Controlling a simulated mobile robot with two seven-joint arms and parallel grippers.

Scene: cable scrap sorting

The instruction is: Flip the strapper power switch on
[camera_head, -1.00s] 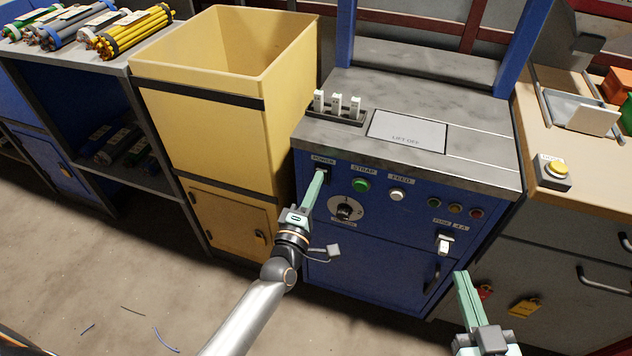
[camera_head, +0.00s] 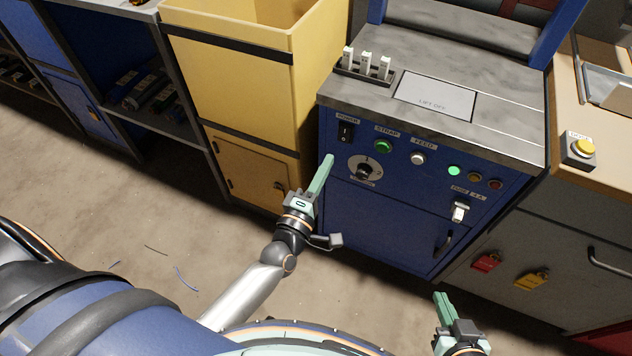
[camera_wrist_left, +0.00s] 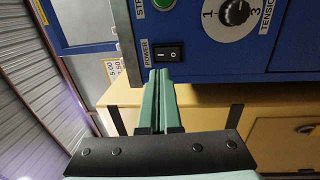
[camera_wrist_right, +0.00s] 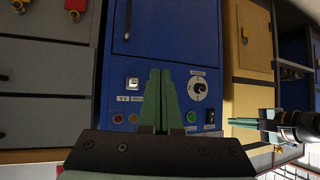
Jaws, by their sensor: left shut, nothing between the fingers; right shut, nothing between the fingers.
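The blue strapper (camera_head: 390,215) stands at the centre right with its control panel facing me. Its black power rocker switch (camera_head: 345,132) is at the panel's upper left, under the POWER label. The switch also shows close up in the left wrist view (camera_wrist_left: 169,54), with its I and O marks visible. A small lamp (camera_head: 454,170) on the panel glows green. My left gripper (camera_head: 328,160) is shut and empty, below and apart from the switch. My right gripper (camera_head: 441,297) is shut and empty, low in front of the strapper's right side.
The panel also has a green STRAP button (camera_head: 383,146), a white FEED button (camera_head: 418,158) and a tension dial (camera_head: 363,171). A yellow bin (camera_head: 240,85) stands left of the strapper.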

